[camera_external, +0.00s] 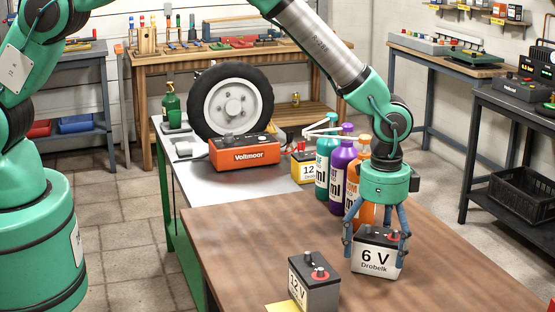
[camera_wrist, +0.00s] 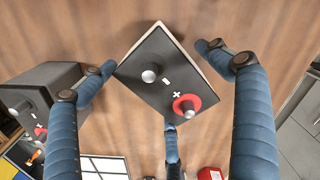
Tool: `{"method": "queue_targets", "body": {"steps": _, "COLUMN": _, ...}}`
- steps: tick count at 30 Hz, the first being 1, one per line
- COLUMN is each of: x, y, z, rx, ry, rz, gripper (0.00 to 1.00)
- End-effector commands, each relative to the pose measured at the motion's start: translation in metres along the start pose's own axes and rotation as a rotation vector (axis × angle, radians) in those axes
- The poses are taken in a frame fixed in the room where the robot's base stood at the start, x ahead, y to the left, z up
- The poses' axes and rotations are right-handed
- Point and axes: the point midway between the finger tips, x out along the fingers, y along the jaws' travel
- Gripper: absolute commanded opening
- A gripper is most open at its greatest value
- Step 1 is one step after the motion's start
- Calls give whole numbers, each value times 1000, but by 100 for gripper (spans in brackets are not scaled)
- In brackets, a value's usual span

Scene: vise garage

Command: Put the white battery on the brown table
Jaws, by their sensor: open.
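The white battery (camera_external: 376,256), marked "6 V Drobelk", has a white front and a dark top. It appears to stand upright on the brown table (camera_external: 235,235) in the external view. In the wrist view its dark top (camera_wrist: 150,98) shows a grey terminal and a red-ringed terminal, turned at an angle. My gripper (camera_external: 376,238) is above the battery, with its blue fingers open and spread around its upper part. In the wrist view my gripper (camera_wrist: 158,78) shows fingers at the left, right and below the battery, apparently with gaps.
A grey 12 V battery (camera_external: 314,282) stands on the table to the left. Bottles (camera_external: 342,168), a yellow 12 V battery (camera_external: 304,168), an orange Voltmoor box (camera_external: 245,154) and a wheel (camera_external: 232,102) stand behind.

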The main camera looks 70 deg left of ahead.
Motion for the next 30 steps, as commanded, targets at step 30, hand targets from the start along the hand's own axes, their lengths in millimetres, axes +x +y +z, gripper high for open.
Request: {"method": "queue_targets", "body": {"steps": 30, "x": -118, "y": 0, "z": 0, "rx": 0, "ry": 0, "rz": 0, "gripper": 89}}
